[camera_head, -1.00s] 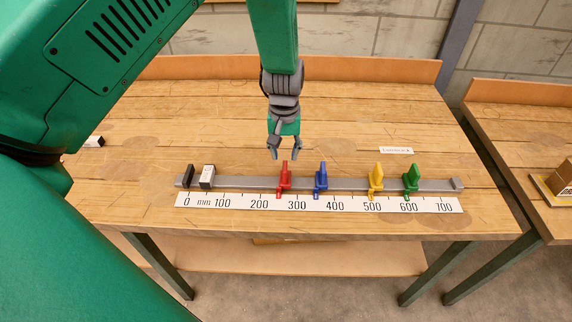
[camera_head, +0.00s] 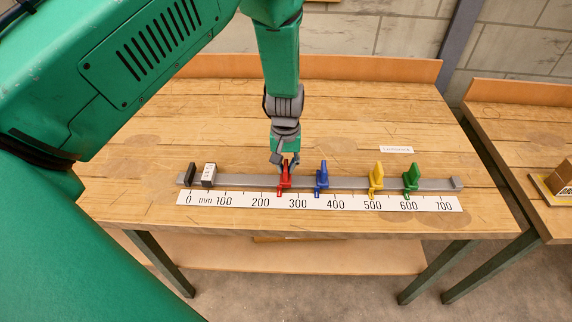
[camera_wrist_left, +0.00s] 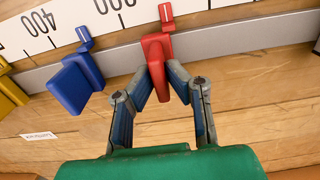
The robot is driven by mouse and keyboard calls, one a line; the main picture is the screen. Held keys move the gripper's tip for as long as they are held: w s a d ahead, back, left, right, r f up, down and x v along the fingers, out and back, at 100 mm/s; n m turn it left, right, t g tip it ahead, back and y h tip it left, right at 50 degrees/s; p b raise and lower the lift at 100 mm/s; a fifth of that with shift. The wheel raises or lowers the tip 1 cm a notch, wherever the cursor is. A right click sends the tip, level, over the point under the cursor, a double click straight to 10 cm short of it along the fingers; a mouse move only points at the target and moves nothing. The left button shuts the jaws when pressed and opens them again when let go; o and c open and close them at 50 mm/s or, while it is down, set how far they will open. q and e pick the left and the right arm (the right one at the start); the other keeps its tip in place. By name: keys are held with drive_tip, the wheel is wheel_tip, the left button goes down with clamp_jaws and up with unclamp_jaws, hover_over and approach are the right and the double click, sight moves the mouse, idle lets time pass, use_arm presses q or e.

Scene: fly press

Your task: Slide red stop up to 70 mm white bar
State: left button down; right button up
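The red stop (camera_head: 285,178) sits on the grey rail (camera_head: 345,183), its pointer between 200 and 300 on the scale (camera_head: 330,202). The white bar (camera_head: 209,173), a small white block with a dark side, is near the rail's left end beside the black end stop (camera_head: 191,175). Bare rail lies between the white bar and the red stop. My left gripper (camera_head: 284,163) is down at the red stop. In the left wrist view, its fingers (camera_wrist_left: 160,82) flank the red stop (camera_wrist_left: 156,55), apparently still spread; contact is unclear. My right gripper is not in view.
A blue stop (camera_head: 321,177), a yellow stop (camera_head: 376,177) and a green stop (camera_head: 411,178) stand on the rail to the right. A paper label (camera_head: 397,150) lies behind it. The wooden table (camera_head: 200,120) is otherwise mostly clear.

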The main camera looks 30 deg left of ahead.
use_arm(q)
drive_tip(key=shift+s+a, duration=0.25)
drive_tip(key=shift+a, duration=0.2)
drive_tip(key=s+a, duration=0.2)
drive_tip(key=a, duration=0.2)
drive_tip(key=s+a+p, duration=0.1)
drive_tip(key=s+a, duration=0.2)
drive_tip(key=a, duration=0.2)
drive_tip(key=s+a+p, duration=0.1)
drive_tip(key=s+a, duration=0.2)
drive_tip(key=a, duration=0.1)
drive_tip(key=shift+s+a, duration=0.15)
drive_tip(key=shift+a, duration=0.1)
drive_tip(key=shift+s+a, duration=0.15)
drive_tip(key=shift+a, duration=0.15)
drive_tip(key=c, duration=1.6)
unclamp_jaws()
drive_tip(key=shift+a+f, duration=0.1)
drive_tip(key=shift+a, duration=0.05)
